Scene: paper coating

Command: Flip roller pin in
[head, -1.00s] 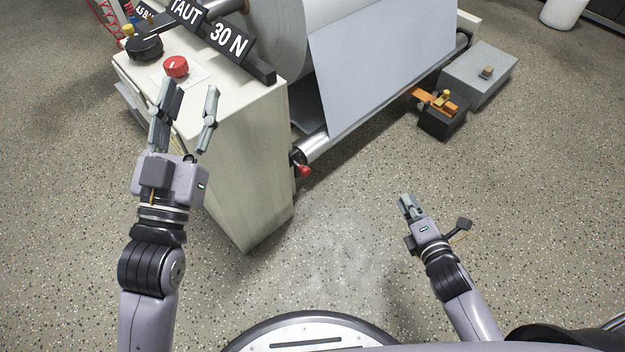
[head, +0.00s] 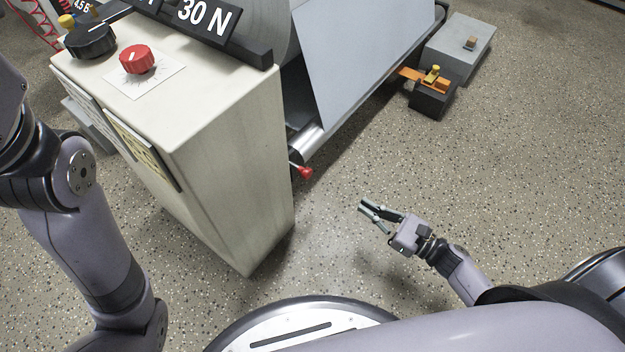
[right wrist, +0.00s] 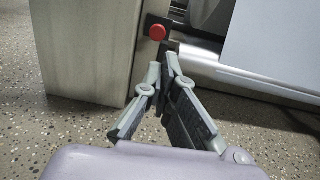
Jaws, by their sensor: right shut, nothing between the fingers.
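The roller pin (head: 303,171) has a red knob and sticks out at the near end of a metal roller (head: 308,140), beside the cabinet's lower corner. In the right wrist view its red knob (right wrist: 157,32) shows just beyond my fingertips. My right gripper (head: 362,206) is shut and empty, to the right of and nearer than the pin, apart from it and pointing toward it. It also shows in the right wrist view (right wrist: 163,68). My left arm is at the left edge, and its gripper is out of view.
A cream cabinet (head: 230,150) with a red dial (head: 137,60) and a black knob (head: 90,41) stands left of the pin. A grey-white sheet (head: 360,60) hangs behind. A dark block with an orange part (head: 432,98) and a grey box (head: 460,50) sit at right. Floor around my right gripper is clear.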

